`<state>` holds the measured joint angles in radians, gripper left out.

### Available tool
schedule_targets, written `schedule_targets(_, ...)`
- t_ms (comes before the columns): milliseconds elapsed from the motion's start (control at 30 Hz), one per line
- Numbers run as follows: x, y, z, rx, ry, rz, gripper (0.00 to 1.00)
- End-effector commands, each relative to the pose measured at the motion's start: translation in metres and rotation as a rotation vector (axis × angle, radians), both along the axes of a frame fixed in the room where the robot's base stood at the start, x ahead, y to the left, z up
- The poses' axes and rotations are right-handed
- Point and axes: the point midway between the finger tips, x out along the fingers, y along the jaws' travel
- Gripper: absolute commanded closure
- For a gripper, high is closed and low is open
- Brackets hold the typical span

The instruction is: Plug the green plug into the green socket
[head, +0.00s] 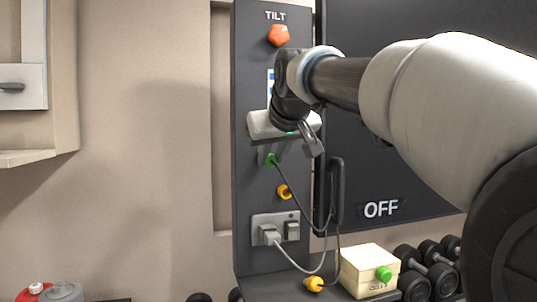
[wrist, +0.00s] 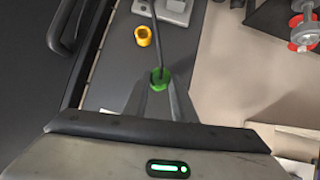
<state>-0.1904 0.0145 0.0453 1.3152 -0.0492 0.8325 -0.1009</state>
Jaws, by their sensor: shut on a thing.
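My gripper (head: 273,157) is in front of the dark tower panel, its two fingers pointing down toward the green plug (head: 271,160). In the wrist view my gripper (wrist: 158,84) has its fingertips closed on the green plug (wrist: 157,79), and a dark cord runs from it. I cannot make out a separate green socket behind the plug, nor tell whether the plug is seated in one. A yellow ring socket (head: 284,192) is just below on the panel; it also shows in the wrist view (wrist: 143,36).
A grey outlet with a switch (head: 276,229) is lower on the panel, with a pale plug and cord. Dumbbells (head: 430,268) stand at right. Cords hang beside the handle (head: 337,190).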

Motion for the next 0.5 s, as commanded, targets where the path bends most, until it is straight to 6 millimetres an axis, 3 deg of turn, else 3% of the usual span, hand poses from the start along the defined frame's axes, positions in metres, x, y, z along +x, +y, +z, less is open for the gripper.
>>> schedule_targets(500,0.011,0.003,0.001,0.000,-0.001,0.000,1.00)
